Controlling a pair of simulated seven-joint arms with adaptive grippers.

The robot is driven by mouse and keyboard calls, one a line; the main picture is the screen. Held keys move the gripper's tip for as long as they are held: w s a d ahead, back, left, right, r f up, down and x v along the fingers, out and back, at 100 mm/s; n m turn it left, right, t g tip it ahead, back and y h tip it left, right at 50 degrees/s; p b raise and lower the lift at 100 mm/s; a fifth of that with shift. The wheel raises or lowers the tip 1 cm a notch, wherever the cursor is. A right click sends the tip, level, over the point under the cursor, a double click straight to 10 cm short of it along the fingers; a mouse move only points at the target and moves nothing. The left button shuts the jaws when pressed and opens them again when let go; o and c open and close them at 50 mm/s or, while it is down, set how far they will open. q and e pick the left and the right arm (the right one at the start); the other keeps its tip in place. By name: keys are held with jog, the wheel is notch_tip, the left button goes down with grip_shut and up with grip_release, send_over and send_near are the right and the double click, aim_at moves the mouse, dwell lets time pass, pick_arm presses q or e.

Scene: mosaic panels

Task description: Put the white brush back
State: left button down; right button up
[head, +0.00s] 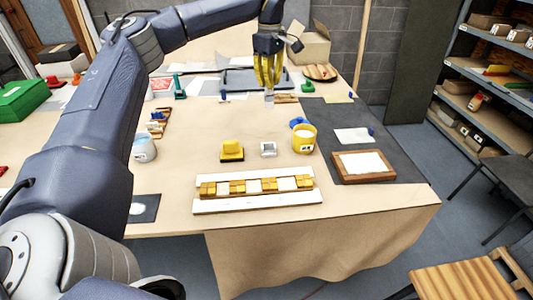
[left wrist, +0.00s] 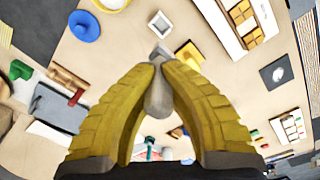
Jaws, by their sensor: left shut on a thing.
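My left gripper (head: 268,86) hangs over the back middle of the table with its yellow fingers pointing down. It is shut on a pale grey-white piece, which looks like the white brush (head: 269,97). In the left wrist view the fingers (left wrist: 160,62) close around the brush (left wrist: 158,98), with its narrow grey end showing past the fingertips. The rest of it is partly hidden between the fingers. My right gripper is in neither view.
A yellow cup (head: 304,143) stands beside a blue piece (head: 298,122). A yellow block (head: 232,151), a small white square frame (head: 268,149) and a mosaic strip (head: 258,206) lie nearer. A wooden-framed panel (head: 364,178) lies right; a pale jar (head: 144,150) stands left.

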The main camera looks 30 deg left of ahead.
aim_at(269, 101)
pick_arm(q)
jog(key=shift+f, duration=0.25)
notch_tip(269, 101, down, 20)
jog(key=shift+r, duration=0.25)
dwell(0.4)
jog(key=shift+f, duration=0.15)
jog(key=c, duration=1.6)
grip_release()
jog(key=r, duration=1.2)
jog(key=shift+s+d+r, duration=0.15)
jog(key=shift+s+d, duration=0.05)
jog(key=shift+s, duration=0.15)
